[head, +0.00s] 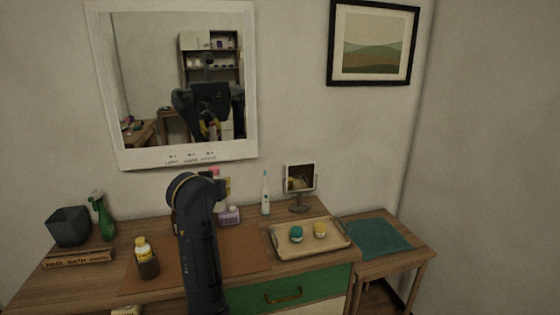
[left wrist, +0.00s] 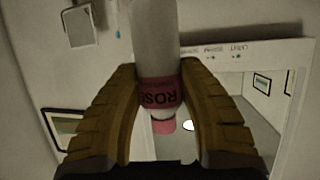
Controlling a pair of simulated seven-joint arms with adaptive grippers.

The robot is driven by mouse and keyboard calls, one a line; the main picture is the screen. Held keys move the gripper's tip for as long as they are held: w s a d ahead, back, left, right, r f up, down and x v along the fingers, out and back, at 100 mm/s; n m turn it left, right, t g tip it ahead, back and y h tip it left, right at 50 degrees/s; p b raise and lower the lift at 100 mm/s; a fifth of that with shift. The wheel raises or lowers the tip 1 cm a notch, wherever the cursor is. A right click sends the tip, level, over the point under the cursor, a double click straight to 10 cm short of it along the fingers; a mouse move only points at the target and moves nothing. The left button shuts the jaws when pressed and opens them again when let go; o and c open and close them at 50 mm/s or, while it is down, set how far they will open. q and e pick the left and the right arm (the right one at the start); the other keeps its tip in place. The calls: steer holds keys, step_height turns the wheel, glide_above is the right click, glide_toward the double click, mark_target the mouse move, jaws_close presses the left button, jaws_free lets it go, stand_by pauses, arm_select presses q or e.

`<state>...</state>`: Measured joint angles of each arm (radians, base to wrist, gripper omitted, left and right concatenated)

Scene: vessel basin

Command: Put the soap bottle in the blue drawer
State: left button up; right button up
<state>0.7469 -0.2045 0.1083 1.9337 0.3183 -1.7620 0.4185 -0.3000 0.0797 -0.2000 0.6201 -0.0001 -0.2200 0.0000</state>
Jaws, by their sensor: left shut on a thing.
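My left gripper (left wrist: 160,80) is shut on a white bottle (left wrist: 155,30) with a pink label reading ROSE and a pink cap; the label and cap show between the yellow-brown fingers in the left wrist view. In the head view my dark arm hides most of this gripper, and only a bit of pink (head: 214,172) shows at its far side, above the back of the counter. I cannot tell for sure that this is the soap bottle. A green drawer front (head: 310,287) with a brass handle is at the counter's front. No blue drawer is in view. My right gripper is not in view.
On the counter are a yellow-capped brown bottle (head: 147,262), a green spray bottle (head: 103,215), a dark square bin (head: 69,226), a purple box (head: 229,216), a toothbrush (head: 265,195), a small mirror (head: 300,180) and a tray (head: 330,246) with two jars. A side table (head: 410,254) stands right.

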arm_select(q)
steer(key=s+d+f, duration=0.1)
steer(key=s+f, duration=0.6)
steer(key=s, duration=0.3)
steer(key=s+d+f+m+h, duration=0.1)
steer(key=s+f, duration=0.7)
steer(key=s, duration=0.2)
steer(key=shift+s+d, duration=0.15)
steer(key=shift+s, duration=0.15)
